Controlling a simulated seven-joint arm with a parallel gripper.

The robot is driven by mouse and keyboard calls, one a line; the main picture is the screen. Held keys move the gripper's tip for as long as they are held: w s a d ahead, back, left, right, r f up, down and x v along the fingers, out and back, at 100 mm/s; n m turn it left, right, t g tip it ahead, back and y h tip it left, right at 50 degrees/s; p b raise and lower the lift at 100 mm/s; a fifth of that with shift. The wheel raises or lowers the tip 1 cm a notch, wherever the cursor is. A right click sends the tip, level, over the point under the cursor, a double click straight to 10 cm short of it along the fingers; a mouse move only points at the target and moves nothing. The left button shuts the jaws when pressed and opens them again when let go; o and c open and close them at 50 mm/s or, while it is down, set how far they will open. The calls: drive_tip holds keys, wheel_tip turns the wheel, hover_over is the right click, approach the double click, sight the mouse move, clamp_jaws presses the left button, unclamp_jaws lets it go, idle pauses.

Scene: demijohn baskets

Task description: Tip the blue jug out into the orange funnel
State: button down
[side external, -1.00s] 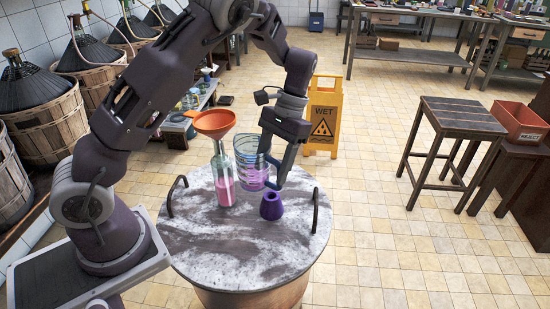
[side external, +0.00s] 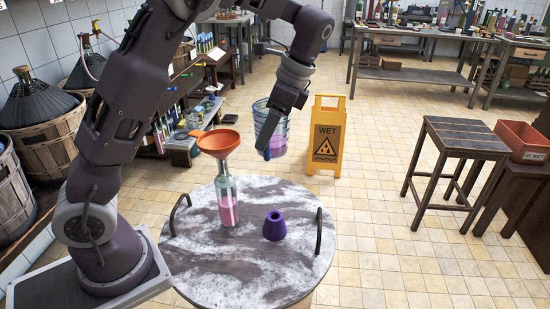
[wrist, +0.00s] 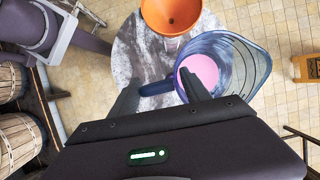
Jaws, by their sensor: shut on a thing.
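The blue jug (side external: 273,138) is clear with a bluish tint and holds pink liquid. It is raised in the air, close to upright, to the right of the orange funnel. My gripper (side external: 268,150) is shut on the jug; the wrist view shows the fingers (wrist: 160,90) at its handle, and the pink liquid inside the jug (wrist: 255,62). The orange funnel (side external: 217,142) sits in the neck of a clear bottle (side external: 227,200) with pink liquid in its lower part. The funnel also shows at the top of the wrist view (wrist: 170,14), apart from the jug.
A yellow wet-floor sign (side external: 326,137) and a stool (side external: 455,145) stand on the floor behind and right.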

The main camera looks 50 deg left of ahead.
drive_tip(key=s+a+r+m+t+y, duration=0.1)
drive_tip(key=s+a+r+m+t, duration=0.1)
drive_tip(key=s+a+r+m, duration=0.55)
drive_tip(key=shift+s+a+f+m+t, duration=1.35)
drive_tip(key=shift+s+a+m, duration=1.8)
drive_tip(key=shift+s+a, duration=2.65)
drive_tip(key=w+m+g+y, duration=0.1)
drive_tip(key=g+y, duration=0.1)
drive_tip(key=g, duration=0.1)
drive_tip(key=w+d+r+m+g+y, duration=0.1)
drive_tip(key=g, duration=0.3)
drive_tip(key=w+d+r+g+y, duration=0.1)
drive_tip(key=g+y, duration=0.1)
drive_tip(key=g, duration=0.2)
drive_tip(key=shift+w+d+r+m+y, duration=0.15)
drive_tip(key=shift+w+m+y, duration=0.15)
drive_tip(key=shift+w+m, duration=0.1)
